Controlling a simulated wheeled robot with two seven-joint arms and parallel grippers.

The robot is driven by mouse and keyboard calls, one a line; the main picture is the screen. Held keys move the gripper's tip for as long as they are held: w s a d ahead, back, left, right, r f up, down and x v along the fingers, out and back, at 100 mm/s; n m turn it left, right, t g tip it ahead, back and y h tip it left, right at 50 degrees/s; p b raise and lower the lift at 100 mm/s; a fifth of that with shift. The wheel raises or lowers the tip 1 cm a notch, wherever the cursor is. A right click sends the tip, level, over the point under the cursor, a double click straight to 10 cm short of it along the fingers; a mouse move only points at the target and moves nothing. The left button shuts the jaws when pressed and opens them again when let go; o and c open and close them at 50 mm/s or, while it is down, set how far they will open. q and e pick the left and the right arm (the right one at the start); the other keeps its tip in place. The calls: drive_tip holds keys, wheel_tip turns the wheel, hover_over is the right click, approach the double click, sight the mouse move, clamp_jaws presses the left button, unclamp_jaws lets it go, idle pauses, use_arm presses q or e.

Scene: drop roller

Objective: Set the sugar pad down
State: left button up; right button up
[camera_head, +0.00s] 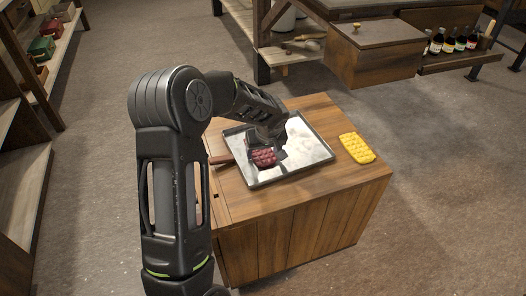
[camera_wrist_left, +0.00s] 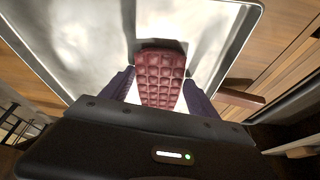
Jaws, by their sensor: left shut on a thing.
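The dark red waffle-patterned pad (camera_head: 263,157) is in my left gripper, over the left part of a shiny metal tray (camera_head: 312,151). In the left wrist view the pad (camera_wrist_left: 160,78) sits between the two fingers of my left gripper (camera_wrist_left: 159,88), which is shut on it. I cannot tell whether the pad touches the tray. A yellow pad (camera_head: 356,148) of similar pattern lies on the wooden cabinet top, right of the tray. Which one is the sugar pad is not marked. My right gripper is not in view.
The tray lies on a wooden cabinet (camera_head: 300,215). A brown handle (camera_head: 221,159) sticks out at the tray's left. Shelves stand at the left, and a bench with several bottles (camera_head: 450,42) stands at the back right. Cabinet top in front of the yellow pad is bare.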

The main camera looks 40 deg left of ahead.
use_arm(q)
drive_tip(key=shift+f, duration=0.1)
drive_tip(key=o, duration=1.6)
drive_tip(key=shift+c, duration=0.2)
drive_tip(key=shift+r, duration=0.4)
drive_tip(key=p+v, duration=0.1)
drive_tip(key=v, duration=1)
drive_tip(key=shift+s+d+r, duration=0.15)
drive_tip(key=shift+s+r, duration=0.05)
drive_tip(key=shift+r, duration=0.05)
